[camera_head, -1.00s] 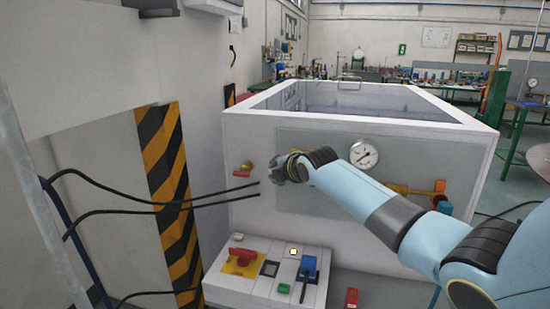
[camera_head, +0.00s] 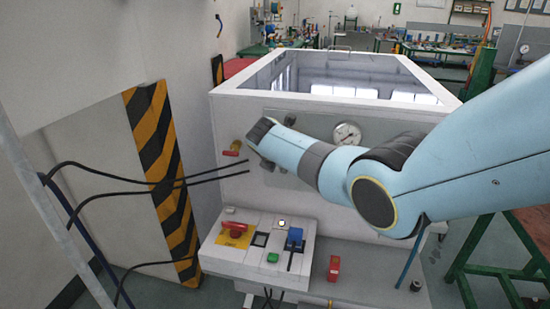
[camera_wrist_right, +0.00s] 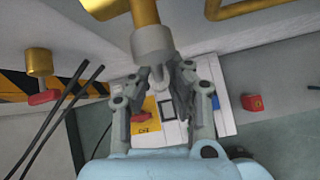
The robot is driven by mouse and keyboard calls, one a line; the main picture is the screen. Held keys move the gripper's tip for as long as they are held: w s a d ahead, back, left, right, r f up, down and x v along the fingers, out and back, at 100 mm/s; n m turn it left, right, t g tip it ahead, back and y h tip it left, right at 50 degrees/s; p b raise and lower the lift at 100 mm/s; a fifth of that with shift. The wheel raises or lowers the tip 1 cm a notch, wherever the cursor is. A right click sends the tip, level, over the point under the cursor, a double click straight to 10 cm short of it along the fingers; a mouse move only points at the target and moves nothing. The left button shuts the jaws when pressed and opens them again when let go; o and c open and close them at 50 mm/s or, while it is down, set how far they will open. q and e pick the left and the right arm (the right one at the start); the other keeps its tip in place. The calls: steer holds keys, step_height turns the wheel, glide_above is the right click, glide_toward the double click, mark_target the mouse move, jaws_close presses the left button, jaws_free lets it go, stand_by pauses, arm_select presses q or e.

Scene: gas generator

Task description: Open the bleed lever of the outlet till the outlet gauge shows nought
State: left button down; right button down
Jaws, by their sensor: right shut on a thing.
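The generator's grey front panel carries a round white gauge (camera_head: 347,133); its needle is too small to read. My right gripper (camera_head: 262,158) is at the panel, left of the gauge, mostly hidden behind my own wrist in the head view. In the right wrist view my right gripper (camera_wrist_right: 178,90) is shut on a small grey lever (camera_wrist_right: 158,76) under a grey fitting (camera_wrist_right: 152,42) on a brass pipe (camera_wrist_right: 145,12). I cannot tell how far the lever is turned. My left gripper is not in view.
A brass valve with a red handle (camera_head: 234,148) sits left of my gripper; it also shows in the right wrist view (camera_wrist_right: 40,65). Two black cables (camera_head: 180,183) run to the panel below. A control box (camera_head: 262,245) and a red block (camera_head: 334,268) stand beneath.

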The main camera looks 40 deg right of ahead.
steer(key=shift+s+d+f+n+g+h, duration=0.15)
steer(key=shift+s+d+n+g+h, duration=0.3)
steer(key=shift+s+g+h, duration=0.2)
steer(key=shift+w, duration=0.1)
steer(key=c, duration=1.2)
jaws_free()
steer(key=shift+c, duration=0.2)
steer(key=v, duration=1.2)
